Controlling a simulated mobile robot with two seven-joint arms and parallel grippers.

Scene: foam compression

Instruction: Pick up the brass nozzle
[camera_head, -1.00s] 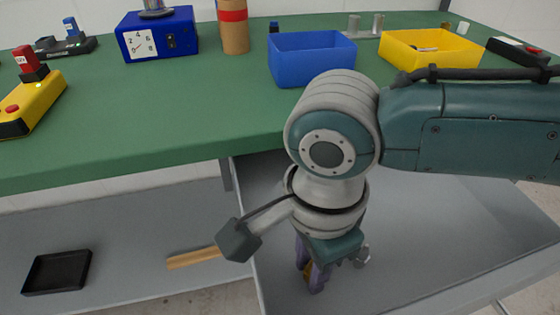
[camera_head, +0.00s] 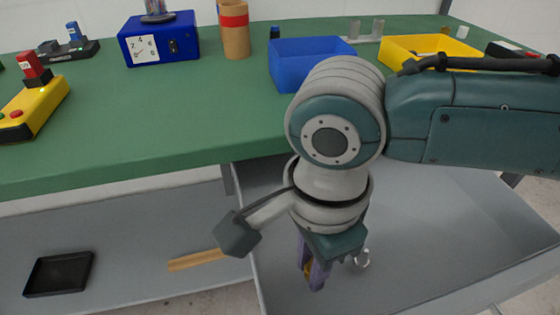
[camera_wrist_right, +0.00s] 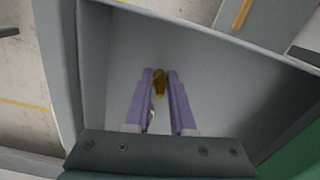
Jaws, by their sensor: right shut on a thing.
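The brass nozzle (camera_wrist_right: 160,83) is a small golden-brown piece between the purple fingertips of my right gripper (camera_wrist_right: 161,78) in the right wrist view. The gripper is shut on it. In the head view my right gripper (camera_head: 315,275) points down inside the grey open drawer (camera_head: 430,230) below the bench. Only a bit of the nozzle's yellow shows there beside the purple fingers. My left gripper is not in view.
A small shiny metal piece (camera_head: 363,258) shows beside the gripper. The green bench (camera_head: 150,140) overhangs the drawer and carries a blue bin (camera_head: 295,70) and a yellow bin (camera_head: 405,58). A black tray (camera_head: 58,275) and a wooden strip (camera_head: 194,260) lie left of the drawer.

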